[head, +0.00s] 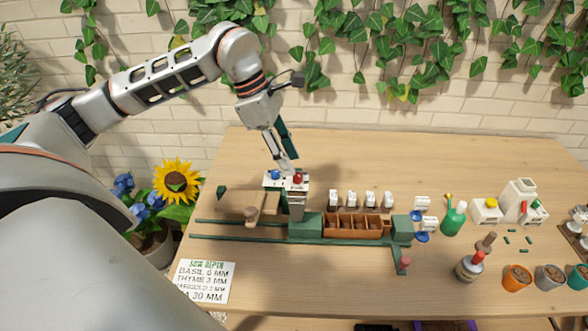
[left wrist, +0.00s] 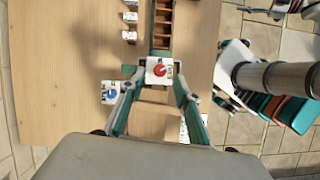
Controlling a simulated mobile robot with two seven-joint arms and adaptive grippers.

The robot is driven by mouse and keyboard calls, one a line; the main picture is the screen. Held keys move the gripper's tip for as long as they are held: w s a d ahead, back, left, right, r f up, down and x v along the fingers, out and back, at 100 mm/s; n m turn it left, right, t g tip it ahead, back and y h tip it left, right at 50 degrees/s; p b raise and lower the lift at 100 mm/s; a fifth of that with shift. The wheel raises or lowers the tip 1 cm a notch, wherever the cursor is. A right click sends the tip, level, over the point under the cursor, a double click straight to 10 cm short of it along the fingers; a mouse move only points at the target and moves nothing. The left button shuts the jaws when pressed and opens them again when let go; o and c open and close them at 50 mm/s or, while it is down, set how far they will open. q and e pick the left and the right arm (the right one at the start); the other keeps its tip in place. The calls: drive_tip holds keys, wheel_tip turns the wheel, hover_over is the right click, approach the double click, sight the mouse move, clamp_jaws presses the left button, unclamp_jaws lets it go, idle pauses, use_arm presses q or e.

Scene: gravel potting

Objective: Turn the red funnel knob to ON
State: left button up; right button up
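The red knob (head: 298,177) is on a small white panel on top of the funnel stand (head: 296,203), with a blue knob (head: 276,174) to its left. In the left wrist view the red knob (left wrist: 159,70) has a light pointer mark and small lettering beside it, too small to read. The blue knob (left wrist: 111,93) is on a white plate to the left. My left gripper (head: 287,163) is just above the panel, pointing down. In the left wrist view its fingers (left wrist: 157,80) are apart on either side of the red knob, with nothing held.
A brown compartment tray (head: 352,226) is on the green rail assembly right of the stand. Several small white labelled blocks (head: 352,199) stand behind it. A sow depth card (head: 206,281) lies at front left. A green bottle (head: 454,217) and pots (head: 517,277) are farther right.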

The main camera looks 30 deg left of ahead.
sight(297, 174)
use_arm(q)
drive_tip(key=shift+x, duration=2.05)
use_arm(e)
drive_tip(key=shift+s+d+f, duration=0.1)
drive_tip(key=shift+d+f, duration=0.05)
drive_tip(key=shift+d, duration=0.25)
use_arm(q)
clamp_jaws()
